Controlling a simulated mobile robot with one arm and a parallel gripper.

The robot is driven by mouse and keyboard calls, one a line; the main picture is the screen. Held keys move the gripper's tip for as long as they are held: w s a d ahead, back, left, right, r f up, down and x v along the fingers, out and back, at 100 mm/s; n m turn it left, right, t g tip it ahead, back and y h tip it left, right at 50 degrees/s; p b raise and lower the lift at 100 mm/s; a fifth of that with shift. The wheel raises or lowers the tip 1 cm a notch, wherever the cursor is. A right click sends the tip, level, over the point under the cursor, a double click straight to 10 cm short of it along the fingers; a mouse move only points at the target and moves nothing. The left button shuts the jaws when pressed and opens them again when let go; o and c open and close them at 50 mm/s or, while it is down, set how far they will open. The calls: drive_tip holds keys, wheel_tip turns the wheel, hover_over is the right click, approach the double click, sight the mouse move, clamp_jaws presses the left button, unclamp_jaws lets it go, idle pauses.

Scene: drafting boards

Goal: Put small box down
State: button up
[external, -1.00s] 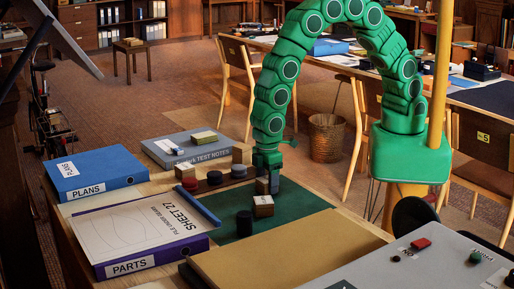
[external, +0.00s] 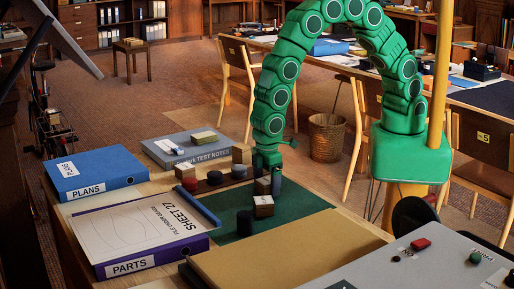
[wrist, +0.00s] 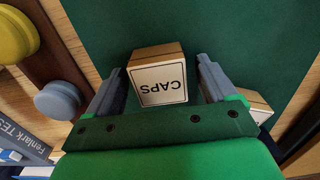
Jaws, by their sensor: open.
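A small box labelled CAPS (wrist: 158,82) sits on the green mat (wrist: 230,28) between my two fingers in the wrist view. Gaps show between the box and both fingers. My gripper (wrist: 159,66) is open around it, pointing down. In the external view my gripper (external: 267,184) is low over the back part of the mat (external: 294,207), and the small box (external: 262,186) shows partly between the fingers. A second small box (external: 263,206) stands just in front of it; its corner shows beside the right finger in the wrist view (wrist: 254,102).
A dark round piece (external: 244,223) stands on the mat. A wooden strip with several round pieces (external: 214,178) and a box (external: 241,153) lies left of my gripper. Binders (external: 150,237) fill the left side. The mat's right part is bare.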

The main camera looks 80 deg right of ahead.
sight(266, 180)
wheel_tip(266, 180, up, 12)
idle(0.6)
drive_tip(key=shift+d, duration=0.1)
drive_tip(key=s+d+r+m, duration=0.25)
drive_tip(key=d+r, duration=0.45)
drive_tip(key=d, duration=0.5)
drive_tip(key=s+d+r+m, duration=0.2)
drive_tip(key=s+d+r, duration=0.3)
drive_tip(key=d, duration=0.6)
drive_tip(key=s+d+r+m+g, duration=0.1)
drive_tip(key=s+d+r+m, duration=0.1)
drive_tip(key=s+d, duration=0.5)
drive_tip(key=s+d+r+m, duration=0.2)
drive_tip(key=s+d+r, duration=0.2)
drive_tip(key=s+d, duration=0.4)
drive_tip(key=s, duration=0.4)
drive_tip(key=shift+s+g, duration=0.15)
drive_tip(key=shift+g, duration=0.25)
drive_tip(key=shift+m, duration=0.25)
